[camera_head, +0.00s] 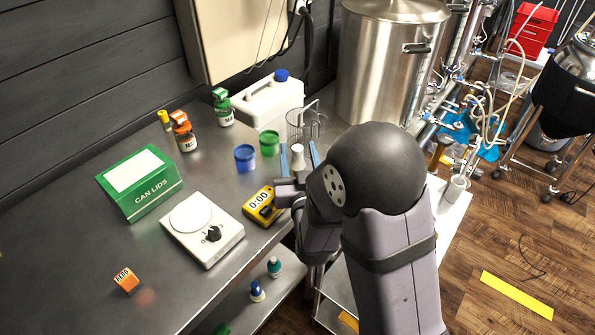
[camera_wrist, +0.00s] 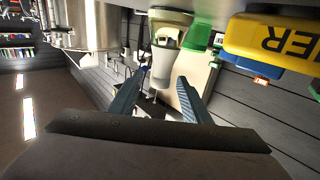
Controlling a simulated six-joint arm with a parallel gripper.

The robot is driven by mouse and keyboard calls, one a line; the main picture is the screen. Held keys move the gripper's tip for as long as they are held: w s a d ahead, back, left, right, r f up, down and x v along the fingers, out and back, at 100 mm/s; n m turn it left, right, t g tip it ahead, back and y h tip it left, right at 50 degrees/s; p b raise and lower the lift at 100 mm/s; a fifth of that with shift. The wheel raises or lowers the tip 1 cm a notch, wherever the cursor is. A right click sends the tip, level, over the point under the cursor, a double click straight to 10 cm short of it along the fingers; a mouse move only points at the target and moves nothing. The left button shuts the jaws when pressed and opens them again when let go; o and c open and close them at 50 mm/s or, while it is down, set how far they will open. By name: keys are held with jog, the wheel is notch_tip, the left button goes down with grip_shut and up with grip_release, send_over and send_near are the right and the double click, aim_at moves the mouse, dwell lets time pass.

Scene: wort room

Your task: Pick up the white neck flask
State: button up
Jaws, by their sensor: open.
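The white neck flask (camera_head: 297,156) stands near the bench's right end, with its white upper part visible between my fingers. My arm hides its lower part in the head view. In the wrist view, which is upside down, its white neck (camera_wrist: 161,64) hangs below a clear body against the bench top. My gripper (camera_head: 298,152) is open, with its blue fingers on either side of the neck in the picture. The fingers (camera_wrist: 161,80) hold nothing; I cannot tell whether the neck is fully between them.
A yellow timer (camera_head: 262,206) lies close to my gripper. A green cup (camera_head: 269,143) and a blue cup (camera_head: 245,158) stand left of the flask. A glass beaker (camera_head: 307,124) and a white jerrycan (camera_head: 268,103) are behind. A steel kettle (camera_head: 385,60) stands farther back.

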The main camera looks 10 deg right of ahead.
jog(key=shift+w+r+p, duration=0.1)
jog(key=shift+w+p, duration=0.25)
jog(key=shift+w, duration=0.2)
jog(key=shift+w+p, duration=0.7)
jog(key=shift+w, duration=1.45)
grip_shut()
